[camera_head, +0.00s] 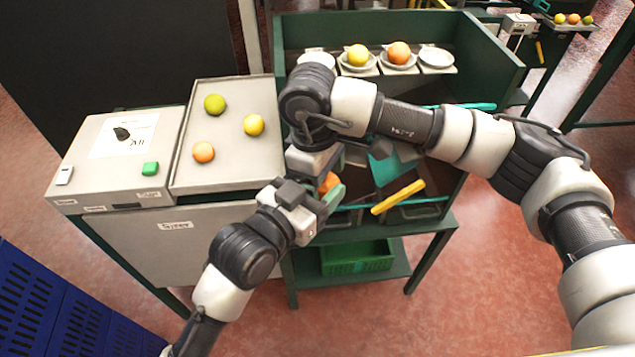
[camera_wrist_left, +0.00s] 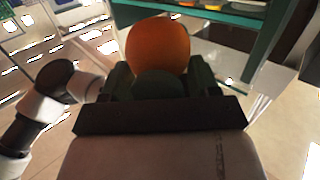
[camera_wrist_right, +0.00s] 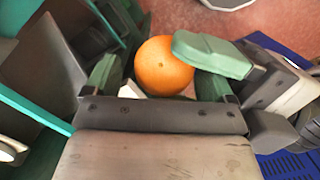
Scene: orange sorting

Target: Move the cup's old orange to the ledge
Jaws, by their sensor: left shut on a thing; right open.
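An orange (camera_head: 327,183) is held in my left gripper (camera_head: 331,192), in front of the green bench. In the left wrist view the orange (camera_wrist_left: 158,45) sits at the fingertips. My right gripper (camera_wrist_right: 158,80) is open, with the same orange (camera_wrist_right: 163,68) between or just beyond its fingers in the right wrist view; I cannot tell whether they touch it. A green fingertip of the left gripper (camera_wrist_right: 212,54) overlaps the orange there. I cannot make out the cup; my arms hide part of the bench. I cannot tell which surface is the ledge.
A grey tray (camera_head: 235,95) at left holds several loose fruits. On the bench's back shelf, saucers hold a yellow fruit (camera_head: 358,55) and an orange (camera_head: 399,53); an empty saucer (camera_head: 436,57) is at right. A green crate (camera_head: 358,258) sits below. A yellow-handled tool (camera_head: 398,197) is nearby.

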